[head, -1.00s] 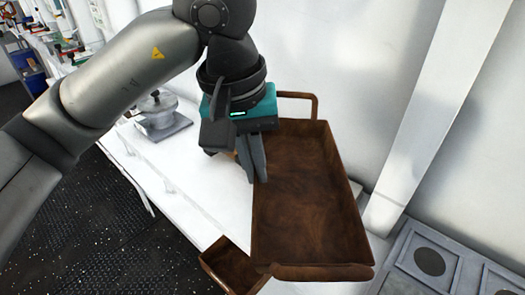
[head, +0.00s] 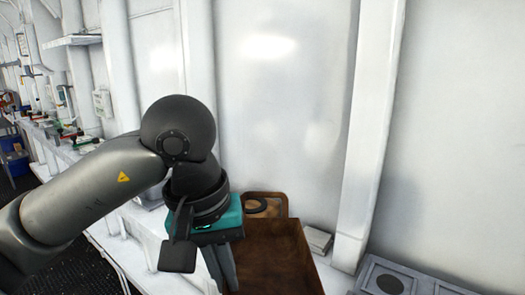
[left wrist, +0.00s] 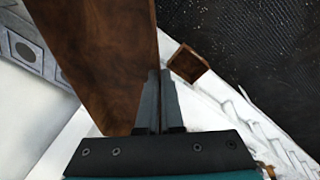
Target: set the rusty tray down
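The rusty tray (head: 275,262) is a brown, rust-mottled rectangular tray at the bottom centre of the head view, its near part cut off. It also fills the upper left of the left wrist view (left wrist: 100,55). My left gripper (head: 226,270) is at the tray's left side wall, fingers pointing down. In the left wrist view its two fingers (left wrist: 160,78) are close together with the tray's edge between them. Whether the tray's underside touches the white counter is hidden. My right gripper is in neither view.
A small brown box (left wrist: 187,63) lies beside the tray. A tan surface with a dark ring (head: 262,205) shows just beyond the tray. A small grey block (head: 318,240) is right of it, near a white wall post (head: 372,140). Grey panels (head: 395,278) lie lower right.

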